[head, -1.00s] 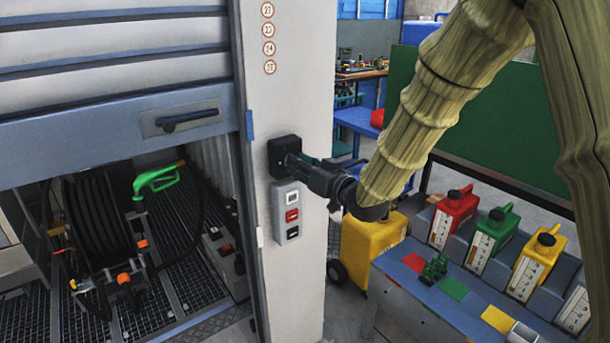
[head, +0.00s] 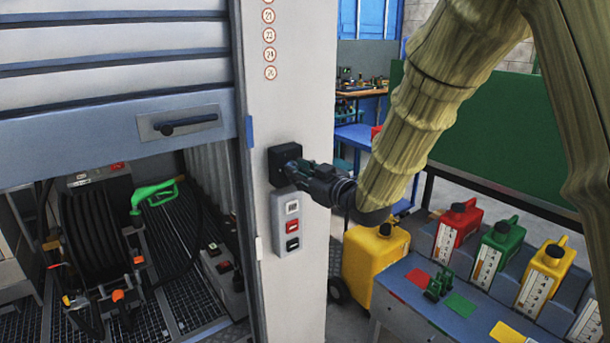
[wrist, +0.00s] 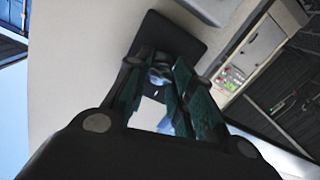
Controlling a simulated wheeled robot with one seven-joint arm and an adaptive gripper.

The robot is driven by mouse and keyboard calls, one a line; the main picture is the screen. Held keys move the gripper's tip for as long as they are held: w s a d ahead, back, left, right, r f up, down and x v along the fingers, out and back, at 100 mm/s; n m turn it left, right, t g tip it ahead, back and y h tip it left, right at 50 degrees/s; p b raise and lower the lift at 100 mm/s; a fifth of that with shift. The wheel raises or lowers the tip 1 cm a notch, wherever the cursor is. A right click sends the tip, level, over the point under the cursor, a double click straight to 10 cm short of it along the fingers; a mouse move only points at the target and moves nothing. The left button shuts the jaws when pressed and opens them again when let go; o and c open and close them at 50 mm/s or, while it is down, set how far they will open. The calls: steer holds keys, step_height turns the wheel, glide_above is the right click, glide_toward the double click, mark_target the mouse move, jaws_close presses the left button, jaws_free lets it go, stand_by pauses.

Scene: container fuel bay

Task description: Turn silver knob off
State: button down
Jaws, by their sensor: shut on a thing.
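The silver knob (wrist: 160,74) sits on a black square switch box (head: 279,154) fixed to the white post. In the wrist view the black box (wrist: 170,36) shows behind my fingers, and the knob lies between the fingertips, mostly hidden. My gripper (head: 300,168) reaches in from the right and is shut on the knob; it also shows in the wrist view (wrist: 163,82). The fingers hide most of the knob in the head view, so its turn position cannot be told.
A grey button panel (head: 291,222) is just below the box. Left of the post (head: 300,70) is a half-raised shutter (head: 110,125) over a hose reel with a green nozzle (head: 152,194). A yellow container (head: 372,260) and a bench with colored cans (head: 455,232) stand right.

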steer(key=shift+w+r, duration=0.15)
steer(key=shift+r, duration=0.2)
steer(key=c, duration=1.4)
jaws_free()
steer(key=shift+o, duration=1.1)
steer(key=shift+f, duration=0.2)
steer(key=v, duration=1.2)
